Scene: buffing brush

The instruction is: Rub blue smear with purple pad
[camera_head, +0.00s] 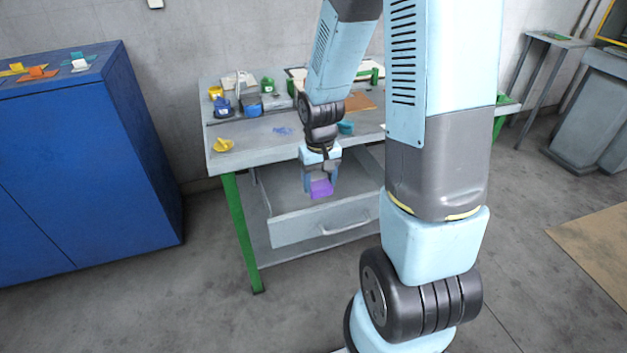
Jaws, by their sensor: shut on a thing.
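My gripper (321,179) is shut on the purple pad (321,189) and holds it in the air in front of the workbench, above the open drawer. The blue smear (282,131) is a small patch on the grey bench top (252,146). It lies up and to the left of my gripper, apart from the pad. The pad's underside is hidden.
A yellow object (222,145) sits near the bench's left front corner, and a teal one (345,128) right of my wrist. Several small containers stand at the back. The open drawer (318,226) juts forward. A blue cabinet (90,170) stands left.

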